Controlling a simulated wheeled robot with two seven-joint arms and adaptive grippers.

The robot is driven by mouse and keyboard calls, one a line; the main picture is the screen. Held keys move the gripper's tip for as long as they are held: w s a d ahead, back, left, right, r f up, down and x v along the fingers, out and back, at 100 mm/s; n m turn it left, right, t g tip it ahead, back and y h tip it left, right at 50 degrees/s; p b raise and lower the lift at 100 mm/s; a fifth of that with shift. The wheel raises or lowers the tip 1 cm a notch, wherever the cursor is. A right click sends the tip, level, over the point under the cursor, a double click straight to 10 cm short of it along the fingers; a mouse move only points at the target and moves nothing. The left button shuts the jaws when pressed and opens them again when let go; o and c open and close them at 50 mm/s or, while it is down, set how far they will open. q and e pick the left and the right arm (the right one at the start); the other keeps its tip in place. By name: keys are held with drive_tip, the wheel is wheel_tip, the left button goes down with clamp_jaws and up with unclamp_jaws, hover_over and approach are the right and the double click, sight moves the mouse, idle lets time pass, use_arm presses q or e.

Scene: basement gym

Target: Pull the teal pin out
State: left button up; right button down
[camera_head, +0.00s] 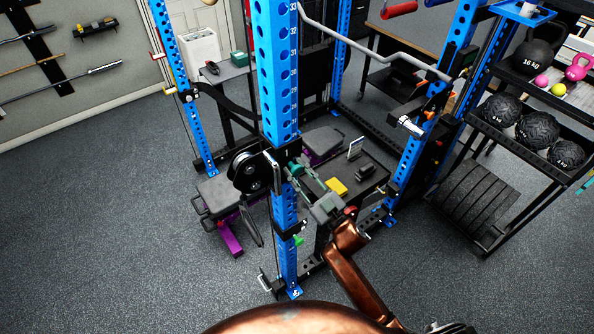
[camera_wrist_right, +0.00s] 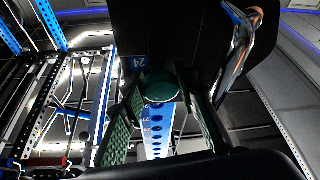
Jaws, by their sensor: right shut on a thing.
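The teal pin's round head (camera_wrist_right: 160,88) shows in the right wrist view between the two green, ridged finger pads. Behind it are a black carriage (camera_wrist_right: 185,40) and a blue post with holes. My right gripper (camera_wrist_right: 158,95) is shut on the teal pin. My left gripper is not in view.
A grey bench (camera_head: 222,194) with purple feet stands left of the upright. A low dark table with a yellow block (camera_head: 337,187) is behind my gripper. A rack of black balls (camera_head: 501,112) stands at right. Free dark floor lies at left.

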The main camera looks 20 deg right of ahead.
drive_tip(key=shift+s+d+p, duration=0.2)
drive_tip(key=shift+s+p, duration=0.05)
drive_tip(key=shift+s, duration=0.3)
drive_tip(key=shift+s+d+p, duration=0.15)
drive_tip(key=shift+s+p, duration=0.1)
drive_tip(key=shift+s, duration=0.25)
drive_tip(key=c, duration=2)
unclamp_jaws()
drive_tip(key=o, duration=0.5)
drive_tip(key=shift+s, duration=0.1)
drive_tip(key=shift+o, duration=0.2)
drive_tip(key=shift+d+f, duration=0.1)
drive_tip(key=v, duration=1.1)
drive_tip(key=shift+s, duration=0.35)
